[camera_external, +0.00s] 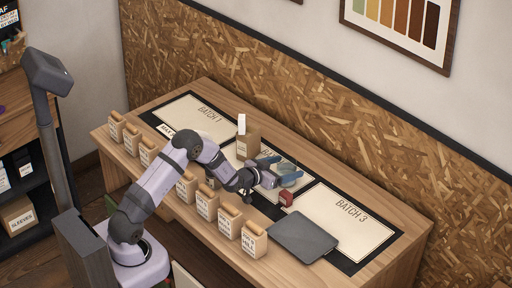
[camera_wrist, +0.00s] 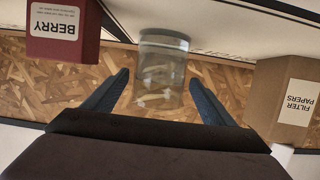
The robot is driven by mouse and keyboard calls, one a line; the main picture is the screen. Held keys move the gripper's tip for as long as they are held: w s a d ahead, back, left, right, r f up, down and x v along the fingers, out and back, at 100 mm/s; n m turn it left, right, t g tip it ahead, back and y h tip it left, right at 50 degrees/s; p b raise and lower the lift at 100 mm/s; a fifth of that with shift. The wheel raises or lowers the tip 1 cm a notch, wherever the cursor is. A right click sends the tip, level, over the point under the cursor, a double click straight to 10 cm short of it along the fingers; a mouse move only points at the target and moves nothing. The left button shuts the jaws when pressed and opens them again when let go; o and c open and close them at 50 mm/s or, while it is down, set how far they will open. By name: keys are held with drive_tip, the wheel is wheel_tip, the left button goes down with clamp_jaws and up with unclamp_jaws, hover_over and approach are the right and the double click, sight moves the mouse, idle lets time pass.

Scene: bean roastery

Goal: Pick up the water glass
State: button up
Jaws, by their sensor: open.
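The water glass (camera_wrist: 162,60) is clear and see-through, with a greyish band at one end. In the wrist view it is centred between the two blue fingers of my gripper (camera_wrist: 159,78), with a gap on each side. My gripper is open and holds nothing. In the external view the glass (camera_external: 289,182) stands on the middle mat, at the fingers of my gripper (camera_external: 282,168), which partly hide it. I cannot tell how deep the glass sits between the fingers.
A red BERRY box (camera_wrist: 64,30) stands left of the glass in the wrist view, and a brown FILTER PAPERS box (camera_wrist: 288,95) right. A dark grey tray (camera_external: 303,236) lies near the counter's front. Several small labelled bags (camera_external: 207,203) line the front edge. The BATCH 3 card (camera_external: 345,222) is mostly bare.

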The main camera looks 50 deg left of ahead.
sight(293, 164)
drive_tip(key=shift+p+x, duration=0.8)
drive_tip(key=shift+x, duration=1.4)
drive_tip(key=shift+d+r, duration=0.1)
drive_tip(key=shift+c, duration=0.3)
drive_tip(key=shift+w+r, duration=0.1)
drive_tip(key=c, duration=1.4)
drive_tip(key=shift+r, duration=0.1)
wheel_tip(293, 164, up, 10)
drive_tip(key=b, duration=0.3)
